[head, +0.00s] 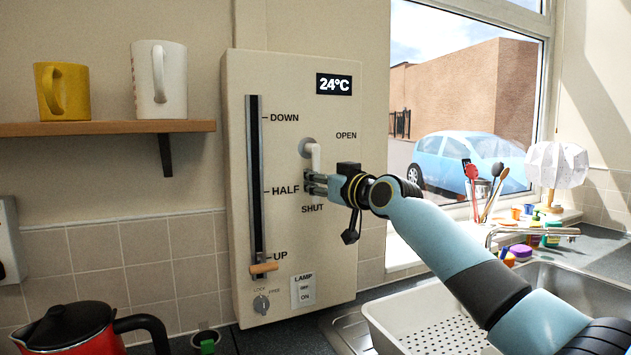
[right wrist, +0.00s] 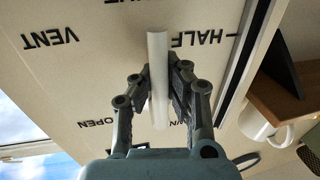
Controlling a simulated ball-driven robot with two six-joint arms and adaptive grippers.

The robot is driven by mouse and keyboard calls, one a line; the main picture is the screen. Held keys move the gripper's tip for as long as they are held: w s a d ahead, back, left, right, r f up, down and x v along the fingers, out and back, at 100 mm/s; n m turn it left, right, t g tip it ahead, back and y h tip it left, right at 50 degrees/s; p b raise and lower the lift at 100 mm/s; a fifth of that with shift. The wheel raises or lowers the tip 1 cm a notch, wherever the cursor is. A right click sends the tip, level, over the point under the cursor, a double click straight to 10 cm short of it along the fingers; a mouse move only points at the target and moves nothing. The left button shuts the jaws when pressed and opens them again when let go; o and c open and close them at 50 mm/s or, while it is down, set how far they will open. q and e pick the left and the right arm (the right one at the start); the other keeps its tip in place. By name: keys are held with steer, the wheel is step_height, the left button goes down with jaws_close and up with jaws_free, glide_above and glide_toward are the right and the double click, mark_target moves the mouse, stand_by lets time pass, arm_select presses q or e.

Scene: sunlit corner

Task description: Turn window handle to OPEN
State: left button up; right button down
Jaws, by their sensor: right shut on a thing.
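The white window handle (head: 315,156) is on the beige panel (head: 335,260). Its lever hangs straight down from its round pivot, toward the SHUT label (head: 312,209). The OPEN label (head: 346,135) is to the right of the pivot. My right gripper (head: 313,183) is shut on the lower part of the lever. In the right wrist view the white lever (right wrist: 158,60) lies between the two fingers of the gripper (right wrist: 160,82). The fingers hide part of the lever. My left gripper is not in view.
A slider with an orange knob (head: 264,267) is left of the handle, near UP. A shelf (head: 110,127) with two mugs is further left. A red kettle (head: 75,325) stands at lower left. A white dish tray (head: 385,325) and sink are below my right arm.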

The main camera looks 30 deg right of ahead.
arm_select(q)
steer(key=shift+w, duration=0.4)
arm_select(e)
steer(key=shift+w+f, duration=0.1)
steer(key=shift+f, duration=0.05)
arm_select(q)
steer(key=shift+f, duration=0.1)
